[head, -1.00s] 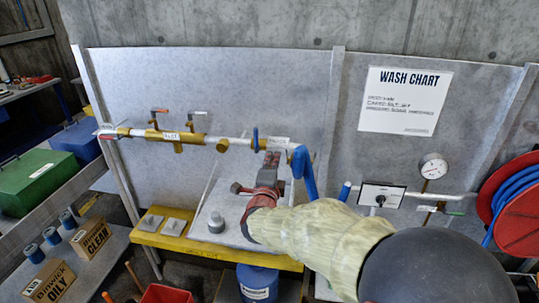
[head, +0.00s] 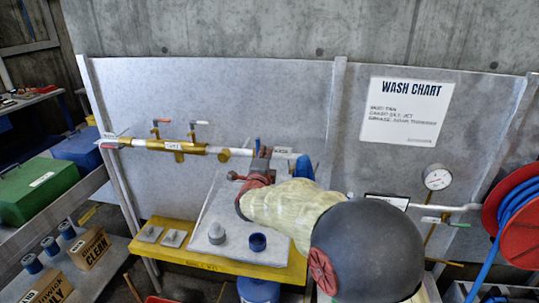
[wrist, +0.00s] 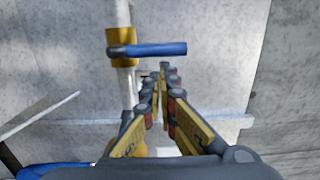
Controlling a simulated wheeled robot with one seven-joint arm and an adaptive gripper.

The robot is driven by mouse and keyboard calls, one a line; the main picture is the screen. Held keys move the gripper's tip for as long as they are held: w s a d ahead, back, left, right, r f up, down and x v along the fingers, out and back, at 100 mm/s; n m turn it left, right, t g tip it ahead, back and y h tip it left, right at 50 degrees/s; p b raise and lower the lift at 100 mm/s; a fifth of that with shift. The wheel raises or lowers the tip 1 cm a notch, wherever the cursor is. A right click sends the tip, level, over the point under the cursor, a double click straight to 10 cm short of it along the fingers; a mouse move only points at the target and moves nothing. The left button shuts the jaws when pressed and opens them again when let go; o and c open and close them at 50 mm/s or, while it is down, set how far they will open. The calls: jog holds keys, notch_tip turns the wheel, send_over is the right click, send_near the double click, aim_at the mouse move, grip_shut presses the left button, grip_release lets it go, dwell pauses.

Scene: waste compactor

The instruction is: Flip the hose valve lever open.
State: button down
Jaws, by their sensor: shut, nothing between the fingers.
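The blue valve lever (wrist: 155,49) stands out crosswise from a brass valve body (wrist: 122,50) on the pale pipe in the wrist view. In the head view the blue lever (head: 257,144) points up from the pipe, just behind my fingers. My gripper (wrist: 163,72) is shut and empty. Its fingertips appear just below the lever in the wrist view; I cannot tell whether they touch it. In the head view my gripper (head: 263,158) is at the pipe's right part, and it partly hides the valve and the label there.
A blue hose (head: 303,171) hangs right of my gripper. A gauge (head: 437,177) stands right.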

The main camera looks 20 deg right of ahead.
aim_at(257, 145)
jog(key=shift+w+a+r+n+p, duration=0.15)
jog(key=shift+a+n+p, duration=0.05)
jog(key=shift+n+p, duration=0.2)
jog(key=shift+w+a+r+n+p, duration=0.15)
jog(key=shift+a+n+p, duration=0.1)
jog(key=shift+n, duration=0.25)
jog(key=a+n+p, duration=0.1)
jog(key=n, duration=0.1)
jog(key=w+a+n+p, duration=0.1)
jog(key=n+p, duration=0.1)
jog(key=shift+w+r, duration=0.15)
jog(key=shift+r, duration=0.25)
jog(key=w+a+f+n+g+p, duration=0.1)
jog(key=w+a+f+n+p, duration=0.2)
jog(key=n+p, duration=0.5)
jog(key=shift+w+a+f+n+h, duration=0.3)
jog(key=shift+a+f+n, duration=0.2)
jog(key=shift+a+n, duration=0.8)
jog(key=shift+d, duration=0.15)
